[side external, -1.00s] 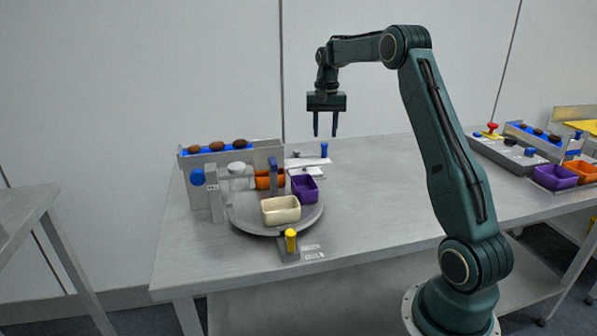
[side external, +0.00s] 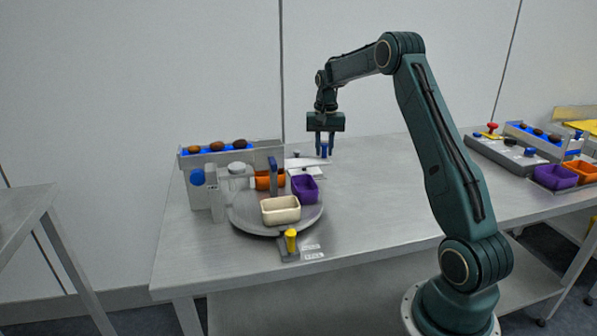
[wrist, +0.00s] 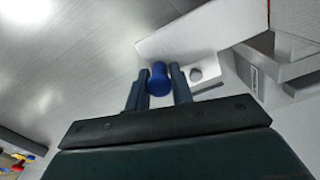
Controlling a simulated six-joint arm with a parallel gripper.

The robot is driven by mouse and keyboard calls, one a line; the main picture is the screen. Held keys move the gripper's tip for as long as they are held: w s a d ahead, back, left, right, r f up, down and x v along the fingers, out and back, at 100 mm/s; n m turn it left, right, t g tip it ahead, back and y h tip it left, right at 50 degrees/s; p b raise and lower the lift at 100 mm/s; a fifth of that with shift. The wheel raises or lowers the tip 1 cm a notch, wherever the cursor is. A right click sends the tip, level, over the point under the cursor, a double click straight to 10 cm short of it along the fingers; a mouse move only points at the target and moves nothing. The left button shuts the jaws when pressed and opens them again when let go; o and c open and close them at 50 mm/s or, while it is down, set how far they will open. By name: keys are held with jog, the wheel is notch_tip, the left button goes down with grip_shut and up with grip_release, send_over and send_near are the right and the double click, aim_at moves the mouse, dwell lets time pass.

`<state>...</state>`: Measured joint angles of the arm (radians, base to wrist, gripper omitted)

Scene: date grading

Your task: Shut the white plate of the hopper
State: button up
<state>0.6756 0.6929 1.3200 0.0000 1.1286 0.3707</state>
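The white plate (side external: 304,162) of the hopper sticks out to the right of the grey hopper (side external: 264,154). In the wrist view the white plate (wrist: 207,32) runs toward the upper right. A blue knob (wrist: 158,80) stands at the plate's outer end. My gripper (side external: 324,155) points down over this end. In the wrist view its fingers (wrist: 158,84) stand on either side of the blue knob, very close to it. They look open around it; whether either finger touches is hard to tell. The fingertips are partly hidden in the side view.
A round turntable (side external: 250,223) carries a cream tray (side external: 281,216), a purple tray (side external: 304,196) and an orange tray. A yellow-topped handle (side external: 290,240) stands at its front. Brown dates lie on a blue belt (side external: 203,149) behind. The table right of the turntable is clear.

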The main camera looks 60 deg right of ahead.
aim_at(296, 160)
grip_shut()
jog(key=w+a, duration=0.6)
jog(key=shift+w+a+r, duration=0.1)
jog(key=shift+w+a, duration=0.1)
jog(key=o, duration=0.6)
grip_release()
jog(key=shift+o, duration=0.2)
